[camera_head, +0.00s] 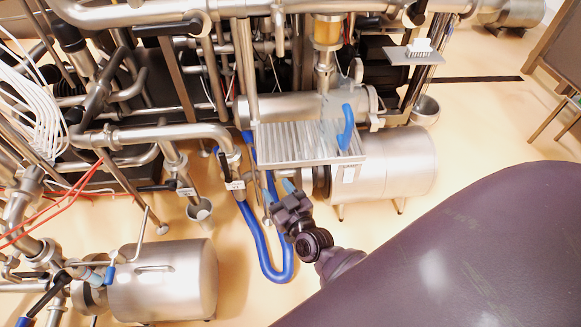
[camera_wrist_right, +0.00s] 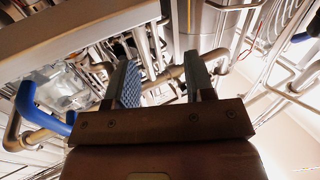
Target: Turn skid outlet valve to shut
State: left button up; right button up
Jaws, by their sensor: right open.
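My right gripper (camera_head: 287,188) is below the front edge of the ribbed metal tray, near the blue hose. In the right wrist view the gripper (camera_wrist_right: 162,80) has its two fingers apart, with nothing between them; pipes show behind. A valve with a dark lever (camera_head: 228,162) and a white label (camera_head: 235,185) sits on the pipe at the top of the blue hose, left of the gripper and apart from it. Another black lever (camera_head: 157,187) with a label is further left. I cannot read the labels, so which one is the skid outlet valve is unclear. My left gripper is not in view.
The metal tray (camera_head: 290,157) holds a clear object with a blue handle (camera_head: 346,127); the handle (camera_wrist_right: 38,104) also shows in the wrist view. The blue hose (camera_head: 262,245) loops down beside the gripper. A steel motor (camera_head: 165,280) stands lower left. Floor is clear between.

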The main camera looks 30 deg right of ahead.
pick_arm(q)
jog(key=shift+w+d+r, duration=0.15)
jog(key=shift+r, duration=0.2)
pick_arm(e)
jog(key=shift+s+d, duration=0.25)
jog(key=shift+s, duration=0.45)
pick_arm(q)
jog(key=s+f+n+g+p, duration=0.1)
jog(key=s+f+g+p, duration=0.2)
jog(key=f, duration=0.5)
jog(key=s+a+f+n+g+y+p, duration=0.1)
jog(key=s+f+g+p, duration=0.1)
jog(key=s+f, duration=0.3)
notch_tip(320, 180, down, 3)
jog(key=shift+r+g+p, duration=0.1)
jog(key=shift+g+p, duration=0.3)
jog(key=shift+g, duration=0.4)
pick_arm(e)
jog(key=s+d+r+g, duration=0.1)
jog(key=s+g, duration=0.1)
jog(key=s, duration=0.5)
jog(key=s+d+g, duration=0.2)
jog(key=s, duration=0.5)
jog(key=s+d+r+n+g, duration=0.1)
jog(key=s+g, duration=0.2)
jog(key=s, duration=0.4)
jog(key=shift+d+r+y, duration=0.15)
jog(key=shift+r+y, duration=0.15)
jog(key=shift+y, duration=0.1)
